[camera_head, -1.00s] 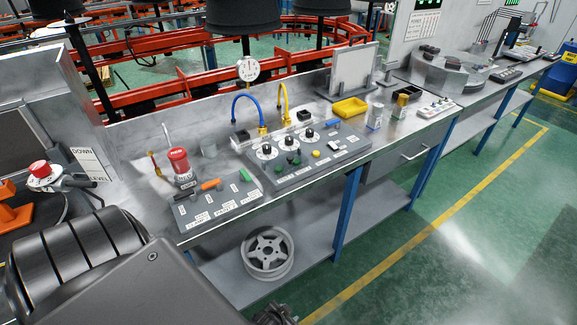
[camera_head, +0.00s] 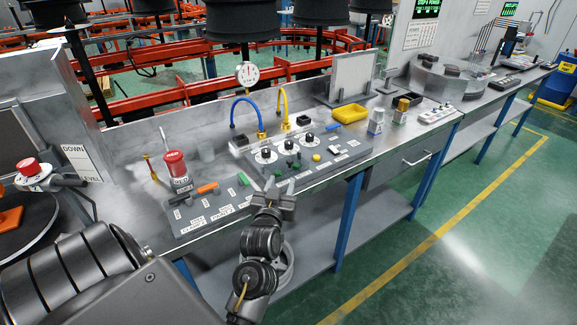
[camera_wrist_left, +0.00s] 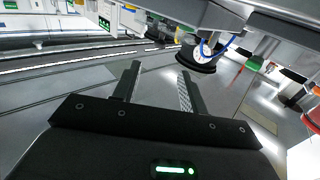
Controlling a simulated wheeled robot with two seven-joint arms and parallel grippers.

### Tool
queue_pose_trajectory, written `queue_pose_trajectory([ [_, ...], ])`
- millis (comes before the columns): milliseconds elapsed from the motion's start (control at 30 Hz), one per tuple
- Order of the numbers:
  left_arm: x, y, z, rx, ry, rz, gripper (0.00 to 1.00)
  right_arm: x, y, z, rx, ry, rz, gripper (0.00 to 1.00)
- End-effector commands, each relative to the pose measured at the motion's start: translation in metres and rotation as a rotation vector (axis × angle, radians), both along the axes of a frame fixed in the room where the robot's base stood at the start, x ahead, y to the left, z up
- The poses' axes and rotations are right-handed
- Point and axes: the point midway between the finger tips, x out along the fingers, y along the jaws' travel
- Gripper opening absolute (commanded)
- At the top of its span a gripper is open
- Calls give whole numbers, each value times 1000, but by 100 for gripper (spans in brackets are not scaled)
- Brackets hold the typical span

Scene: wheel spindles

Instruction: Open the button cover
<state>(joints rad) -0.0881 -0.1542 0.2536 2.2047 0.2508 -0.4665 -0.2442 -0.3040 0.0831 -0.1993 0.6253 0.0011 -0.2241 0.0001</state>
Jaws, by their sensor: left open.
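My left gripper (camera_head: 281,187) is open, with its two fingers pointing away from me at the front edge of the workbench. It stands over or in front of the near edge of the grey control panel (camera_head: 345,158); contact cannot be told. The panel carries dark knobs, green buttons and a yellow button (camera_head: 316,158). I cannot make out which part is the button cover. In the left wrist view, the fingers (camera_wrist_left: 158,68) are apart with nothing between them. My right gripper is not in view.
A lower labelled panel (camera_head: 207,203) and a red-topped canister (camera_head: 177,170) are left of the gripper. Blue (camera_head: 234,107) and yellow (camera_head: 286,97) curved hoses rise behind the panel. The green floor in front is clear.

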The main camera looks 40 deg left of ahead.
Motion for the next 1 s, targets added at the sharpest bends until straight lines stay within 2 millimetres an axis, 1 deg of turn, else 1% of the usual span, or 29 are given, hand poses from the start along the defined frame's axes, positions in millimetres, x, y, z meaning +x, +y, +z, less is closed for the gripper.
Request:
queue_pose_trajectory([
  [33,8,4,2,2,-1,0,43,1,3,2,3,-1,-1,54],
  [167,31,16,3,2,-1,0,43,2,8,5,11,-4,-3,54],
  [300,53,28,2,2,0,-1,43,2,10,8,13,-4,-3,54],
  [400,66,35,1,1,0,-1,43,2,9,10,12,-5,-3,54],
  [500,75,40,1,1,0,-1,43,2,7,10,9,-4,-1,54],
  [667,81,44,0,0,1,0,43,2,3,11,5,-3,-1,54],
  [900,82,44,0,0,1,-1,43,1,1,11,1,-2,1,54],
  [933,82,44,0,0,1,-1,41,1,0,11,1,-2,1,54],
  [1000,82,44,0,0,1,-1,32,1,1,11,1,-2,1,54],
])
